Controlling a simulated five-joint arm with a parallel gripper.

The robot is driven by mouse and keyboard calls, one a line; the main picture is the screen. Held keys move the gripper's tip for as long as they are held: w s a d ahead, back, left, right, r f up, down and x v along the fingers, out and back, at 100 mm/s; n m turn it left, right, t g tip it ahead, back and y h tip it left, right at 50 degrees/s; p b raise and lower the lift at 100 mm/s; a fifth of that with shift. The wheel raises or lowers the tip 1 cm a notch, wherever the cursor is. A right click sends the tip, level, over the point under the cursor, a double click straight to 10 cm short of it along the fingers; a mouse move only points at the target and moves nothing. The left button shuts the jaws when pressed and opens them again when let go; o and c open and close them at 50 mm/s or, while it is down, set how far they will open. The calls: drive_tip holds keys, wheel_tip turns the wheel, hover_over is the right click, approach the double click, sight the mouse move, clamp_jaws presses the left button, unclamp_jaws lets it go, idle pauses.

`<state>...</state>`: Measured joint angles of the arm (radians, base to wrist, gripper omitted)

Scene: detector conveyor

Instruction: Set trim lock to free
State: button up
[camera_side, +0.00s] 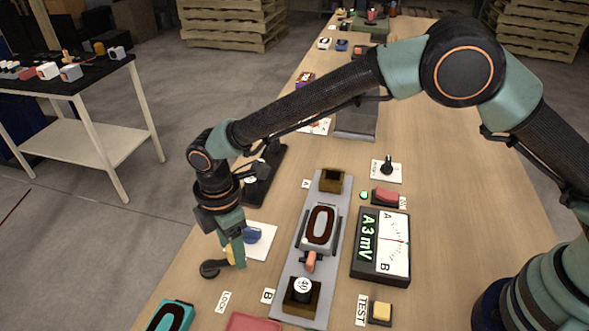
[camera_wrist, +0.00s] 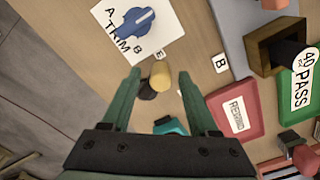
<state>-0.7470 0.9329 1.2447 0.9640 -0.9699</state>
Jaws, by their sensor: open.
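The trim lock (camera_side: 211,268) is a small dark lever with a round black base and a tan knob (camera_wrist: 160,74). A LOCK label (camera_side: 224,302) lies on its near side in the side view. In the wrist view a partly hidden label ending in E (camera_wrist: 159,55) lies just beyond the knob. My gripper (camera_side: 234,258) points down at the lever. In the wrist view my gripper (camera_wrist: 158,82) is open, with one finger on each side of the tan knob. I cannot tell whether either finger touches it. The lever's base is partly hidden by the left finger.
The white trim card with a blue dial (camera_wrist: 137,22) is close beyond the fingers. A red tray (camera_wrist: 236,106) and a teal item (camera_side: 172,316) lie nearby. The grey conveyor (camera_side: 328,248) and a meter reading A 3 mV (camera_side: 382,243) are to the right.

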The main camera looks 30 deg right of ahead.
wheel_tip(320, 180, up, 12)
drive_tip(key=shift+f, duration=0.25)
idle(0.3)
drive_tip(key=w+d+r+m+t+y, duration=0.1)
drive_tip(key=d+r+m, duration=0.35)
drive_tip(key=d, duration=0.45)
drive_tip(key=d+r+m+t, duration=0.1)
drive_tip(key=d+r+m, duration=0.3)
drive_tip(key=d+r, duration=0.3)
drive_tip(key=s+d+m+t, duration=0.1)
drive_tip(key=s+d+m, duration=0.2)
drive_tip(key=d, duration=0.3)
drive_tip(key=s+d+m+t, duration=0.1)
drive_tip(key=s+d+m, duration=0.3)
drive_tip(key=d, duration=0.3)
drive_tip(key=s+d+f+m+t+h, duration=0.1)
drive_tip(key=s+d+m, duration=0.3)
drive_tip(key=d, duration=0.2)
drive_tip(key=shift+d+t, duration=0.25)
drive_tip(key=shift+t, duration=0.05)
